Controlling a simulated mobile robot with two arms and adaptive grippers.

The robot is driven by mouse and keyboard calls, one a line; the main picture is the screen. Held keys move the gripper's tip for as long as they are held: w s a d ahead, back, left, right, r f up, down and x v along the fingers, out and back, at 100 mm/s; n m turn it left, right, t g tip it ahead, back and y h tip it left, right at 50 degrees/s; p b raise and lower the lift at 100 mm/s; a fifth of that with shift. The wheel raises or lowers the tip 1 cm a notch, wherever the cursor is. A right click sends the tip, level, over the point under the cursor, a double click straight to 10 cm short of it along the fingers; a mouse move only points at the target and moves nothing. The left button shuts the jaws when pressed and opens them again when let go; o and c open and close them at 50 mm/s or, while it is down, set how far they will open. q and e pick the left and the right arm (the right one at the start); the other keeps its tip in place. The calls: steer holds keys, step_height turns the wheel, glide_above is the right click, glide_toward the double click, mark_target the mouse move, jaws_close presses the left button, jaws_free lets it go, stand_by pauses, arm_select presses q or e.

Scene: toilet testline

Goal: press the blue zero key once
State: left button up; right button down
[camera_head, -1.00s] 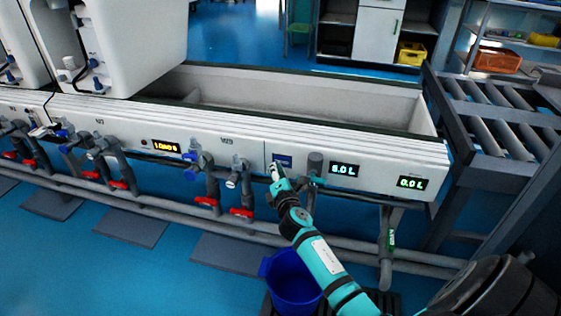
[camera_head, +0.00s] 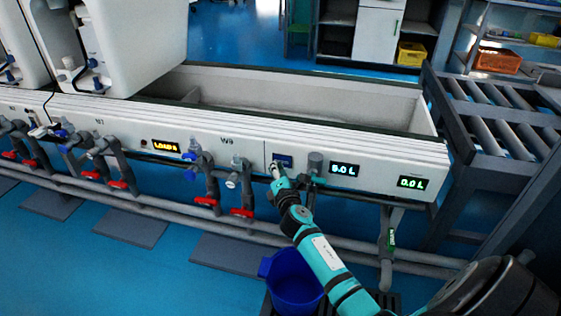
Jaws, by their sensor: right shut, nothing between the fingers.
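I cannot tell whether the tip touches the key. The green display (camera_head: 345,169) beside it seems to read 5.0 L or 6.0 L. The display farther right (camera_head: 411,183) reads 0.0 L. My left gripper is not in view.
Grey pipes with red-handled valves (camera_head: 206,201) run along the front, left of my arm. A blue bucket (camera_head: 293,278) stands on the floor below. A roller conveyor (camera_head: 497,118) is at the right. White tanks (camera_head: 128,45) stand at the upper left.

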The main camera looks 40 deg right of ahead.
steer(key=shift+w+d, duration=0.2)
steer(key=shift+d, duration=0.05)
stand_by(0.7)
steer(key=shift+s+a, duration=0.5)
steer(key=shift+a, duration=0.1)
steer(key=shift+s+a+p, duration=0.3)
steer(key=shift+s+a, duration=1.35)
steer(key=shift+a, duration=0.25)
